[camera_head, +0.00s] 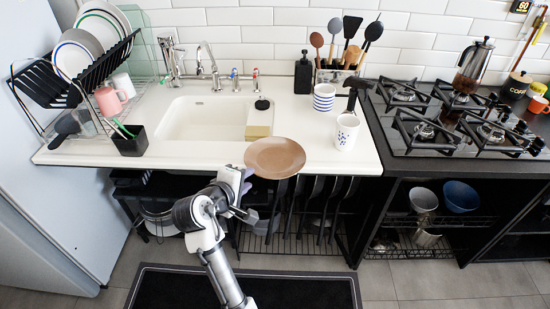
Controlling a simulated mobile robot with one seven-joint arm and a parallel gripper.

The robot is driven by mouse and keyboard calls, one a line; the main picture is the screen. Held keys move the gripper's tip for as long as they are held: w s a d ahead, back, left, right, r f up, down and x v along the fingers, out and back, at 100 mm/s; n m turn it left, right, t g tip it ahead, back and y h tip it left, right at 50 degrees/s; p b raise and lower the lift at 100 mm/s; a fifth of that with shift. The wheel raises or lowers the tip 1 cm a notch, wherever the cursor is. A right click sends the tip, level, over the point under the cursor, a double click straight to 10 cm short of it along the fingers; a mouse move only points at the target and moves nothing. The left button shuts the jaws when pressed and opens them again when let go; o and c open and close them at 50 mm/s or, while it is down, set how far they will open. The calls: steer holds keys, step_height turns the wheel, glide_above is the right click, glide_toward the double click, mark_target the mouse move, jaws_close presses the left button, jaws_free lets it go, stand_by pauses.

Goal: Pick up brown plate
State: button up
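The brown plate (275,157) is round and shows its upper face. In the picture it overlaps the front edge of the white counter, to the right of the sink. My gripper (246,181) is at the plate's lower left rim, in front of the counter edge. The fingertips are small and partly lost against the rim, so I cannot tell whether they are closed on the plate. I also cannot tell whether the plate rests on the counter or is held above it.
A sponge-coloured block (259,122) with a dark item stands at the sink's right side. A patterned white cup (346,132) and a striped cup (324,97) stand right of the plate. A dish rack (75,85) is at left, the gas hob (455,120) at right. Open shelves lie below.

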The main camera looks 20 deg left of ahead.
mark_target(258, 173)
steer(key=x, duration=0.2)
steer(key=p+x, duration=0.1)
steer(key=x, duration=0.2)
steer(key=shift+d+r, duration=0.1)
steer(key=shift+d, duration=0.1)
steer(key=shift+c, duration=0.3)
jaws_close()
